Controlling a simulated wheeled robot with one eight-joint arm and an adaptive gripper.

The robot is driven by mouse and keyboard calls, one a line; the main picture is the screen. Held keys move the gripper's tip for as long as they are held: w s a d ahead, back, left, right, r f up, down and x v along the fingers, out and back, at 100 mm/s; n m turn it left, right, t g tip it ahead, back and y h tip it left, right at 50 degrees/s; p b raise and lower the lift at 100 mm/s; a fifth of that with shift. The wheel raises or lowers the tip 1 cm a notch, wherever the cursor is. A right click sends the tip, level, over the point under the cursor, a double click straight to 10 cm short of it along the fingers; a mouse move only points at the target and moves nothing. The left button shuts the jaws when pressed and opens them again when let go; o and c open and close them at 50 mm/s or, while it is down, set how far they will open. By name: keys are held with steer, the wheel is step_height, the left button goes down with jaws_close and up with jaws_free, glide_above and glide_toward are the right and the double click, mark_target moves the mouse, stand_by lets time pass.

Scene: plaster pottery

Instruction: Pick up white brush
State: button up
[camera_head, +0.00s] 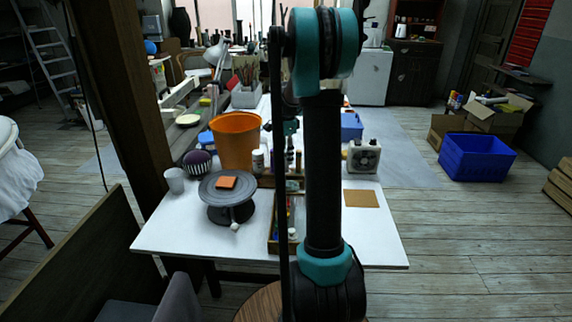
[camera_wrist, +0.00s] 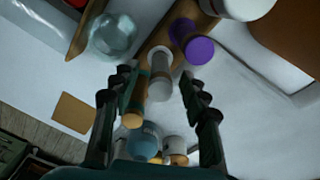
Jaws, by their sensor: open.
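In the wrist view my gripper (camera_wrist: 156,82) is open, its dark fingers on either side of a small group of upright objects seen from above. Between the fingertips are a slim white-grey cylinder (camera_wrist: 160,82) and a tan cylinder with a teal band (camera_wrist: 134,105), close together. Neither finger clearly touches them. I cannot tell for sure which one is the white brush; no bristles show. In the head view my arm hides most of this spot, and the brush cannot be made out there.
A purple-lidded jar (camera_wrist: 190,40) and a clear glass jar (camera_wrist: 113,38) stand close by. Blue (camera_wrist: 144,140) and white containers sit near the gripper's base. On the white table (camera_head: 180,238) are an orange bucket (camera_head: 236,142), a dark turntable (camera_head: 230,206) and a flat tan square (camera_head: 361,198).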

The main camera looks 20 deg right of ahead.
steer(key=shift+f, duration=0.65)
steer(key=shift+c, duration=0.6)
jaws_close()
step_height(320, 180, up, 20)
